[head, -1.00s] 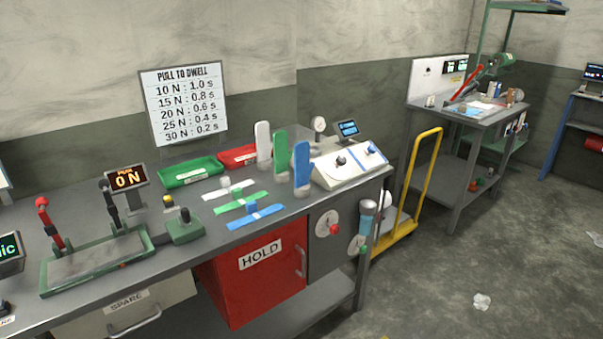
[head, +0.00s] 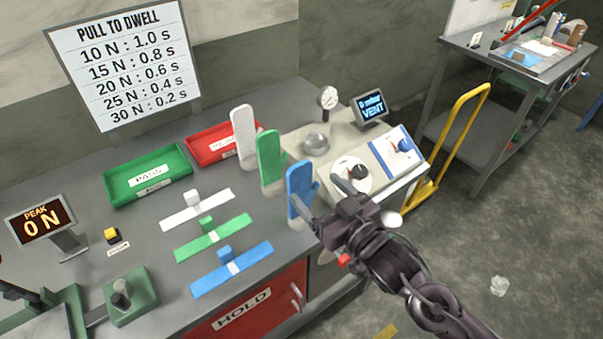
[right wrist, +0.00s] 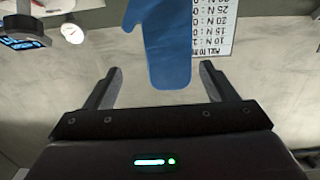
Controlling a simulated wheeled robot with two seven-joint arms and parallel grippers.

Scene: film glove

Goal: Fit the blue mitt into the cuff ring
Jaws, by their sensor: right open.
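The blue mitt (head: 299,181) stands upright at the front right of the bench, beside the green and white mitts. My right gripper (head: 326,196) is open and close to the blue mitt on its right. In the right wrist view the blue mitt (right wrist: 170,48) shows upside down, between the lines of the two open fingers (right wrist: 162,68); no grip on it shows. A round metal cup or ring (head: 316,143) sits on the pale machine and looks like the cuff ring. My left gripper is not in view.
The green mitt (head: 271,160) and white mitt (head: 244,134) stand close behind the blue one. A gauge (head: 328,97) and VENT display (head: 371,106) rise behind the machine. Green (head: 117,190) and red (head: 197,147) trays lie at the back. Coloured strips lie flat left of the mitts.

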